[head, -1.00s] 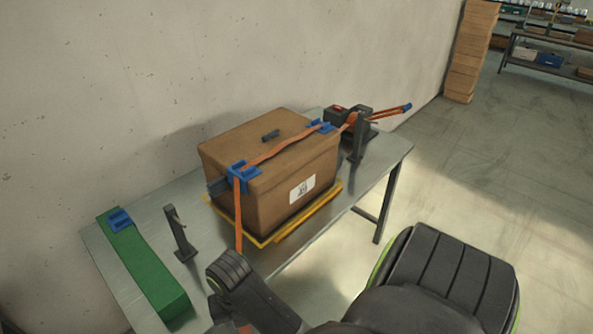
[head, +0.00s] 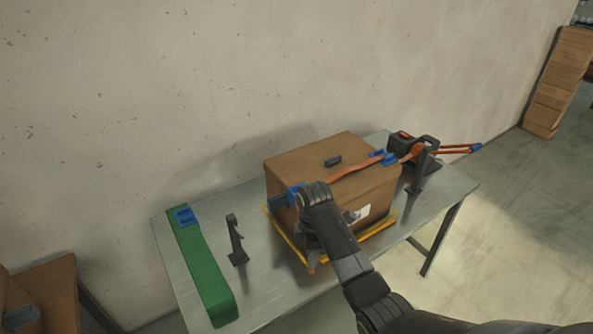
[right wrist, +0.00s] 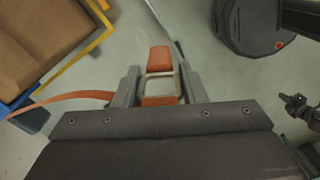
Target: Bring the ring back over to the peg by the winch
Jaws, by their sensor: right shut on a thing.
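In the head view the strap (head: 350,172) crosses the box from the winch (head: 404,142). The peg by the winch (head: 417,178) is a dark upright post. A dark claw-like shape (right wrist: 296,107) may be my left gripper; its jaws are unclear.
A second dark post (head: 236,240) and a green block (head: 205,270) stand left on the metal table (head: 270,295). A wall is behind.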

